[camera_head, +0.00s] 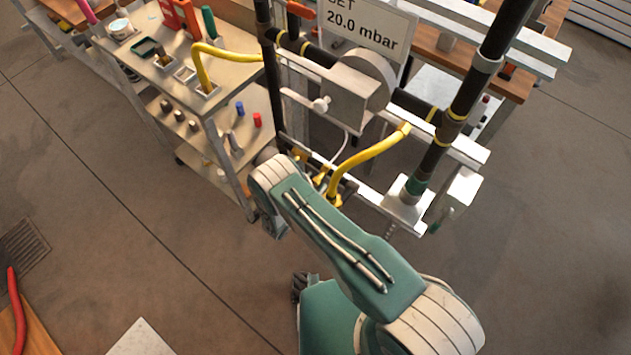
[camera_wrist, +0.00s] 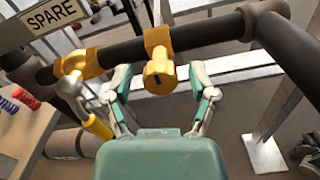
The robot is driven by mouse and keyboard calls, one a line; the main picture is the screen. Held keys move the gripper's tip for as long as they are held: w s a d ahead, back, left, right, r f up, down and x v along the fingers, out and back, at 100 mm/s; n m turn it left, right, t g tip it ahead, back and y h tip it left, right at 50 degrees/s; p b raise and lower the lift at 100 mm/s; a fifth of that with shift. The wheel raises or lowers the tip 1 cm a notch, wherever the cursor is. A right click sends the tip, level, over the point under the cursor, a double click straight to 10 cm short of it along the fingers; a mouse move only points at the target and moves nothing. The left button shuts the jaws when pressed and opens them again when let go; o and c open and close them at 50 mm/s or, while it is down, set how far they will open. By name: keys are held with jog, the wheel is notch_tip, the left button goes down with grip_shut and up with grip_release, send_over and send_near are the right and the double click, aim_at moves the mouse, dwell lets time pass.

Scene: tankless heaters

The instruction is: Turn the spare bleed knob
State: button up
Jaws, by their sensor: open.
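The brass-yellow knob (camera_wrist: 159,74) sits on a yellow collar around a dark horizontal pipe (camera_wrist: 120,55) in the wrist view. I take it as the spare bleed knob, as a "SPARE" sign (camera_wrist: 55,13) hangs at the upper left. My gripper (camera_wrist: 160,82) is open, with one finger on each side of the knob. Gaps show between the knob and both fingers, so it is not gripped. In the head view my arm hides the gripper, and I cannot make out this knob there.
Left of the knob, a brass fitting with a yellow handle (camera_wrist: 97,126) stands close to my left finger. In the head view, a yellow hose (camera_head: 365,157) and a white regulator (camera_head: 355,90) are on the pipe rack.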

jog(key=shift+a, duration=0.1)
grip_shut()
